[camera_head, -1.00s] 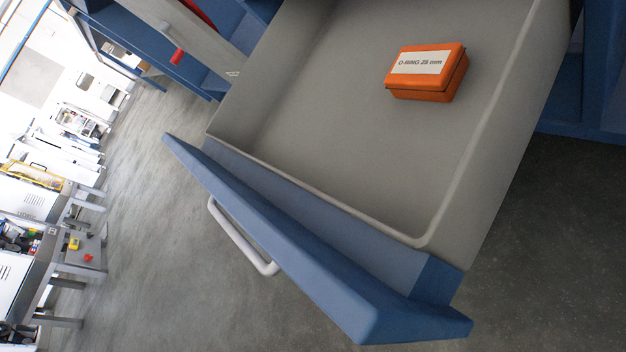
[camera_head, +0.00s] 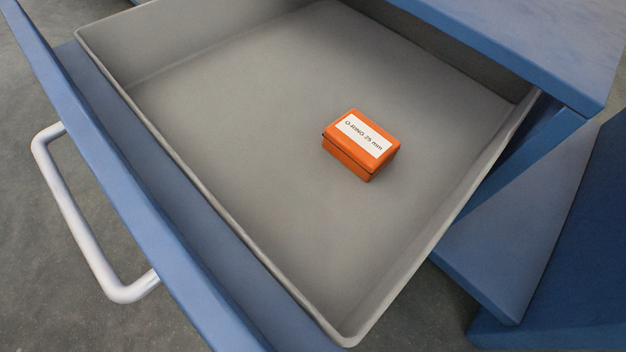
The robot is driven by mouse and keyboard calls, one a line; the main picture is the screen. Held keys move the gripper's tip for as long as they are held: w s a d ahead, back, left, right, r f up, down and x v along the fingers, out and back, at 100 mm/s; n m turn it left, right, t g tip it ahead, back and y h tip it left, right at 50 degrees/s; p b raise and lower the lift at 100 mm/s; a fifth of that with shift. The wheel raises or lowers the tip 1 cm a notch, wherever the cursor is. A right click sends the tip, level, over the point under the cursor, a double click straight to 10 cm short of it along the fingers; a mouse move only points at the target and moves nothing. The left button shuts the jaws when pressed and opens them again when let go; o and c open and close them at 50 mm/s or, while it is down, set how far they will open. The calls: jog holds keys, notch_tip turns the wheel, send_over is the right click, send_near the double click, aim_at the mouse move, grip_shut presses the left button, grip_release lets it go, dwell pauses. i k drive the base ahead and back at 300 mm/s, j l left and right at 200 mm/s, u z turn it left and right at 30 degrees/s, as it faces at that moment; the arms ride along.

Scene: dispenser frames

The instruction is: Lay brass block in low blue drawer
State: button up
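A blue drawer (camera_head: 163,228) with a grey inner tray stands pulled open and fills most of the view. I cannot tell from this view alone whether it is the low one. Its pale bar handle (camera_head: 82,222) is on the blue front at the left. An orange box (camera_head: 360,146) labelled "O-RING 25 mm" lies on the tray floor, right of the middle. No brass block shows. My gripper is outside the picture.
A blue cabinet top or panel (camera_head: 530,45) overhangs the drawer's back at upper right. Blue cabinet parts (camera_head: 520,245) stand at the right. Most of the tray floor around the orange box is bare. Grey floor shows at the left.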

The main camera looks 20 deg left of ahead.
aim_at(240, 155)
jog(key=i+j, duration=0.95)
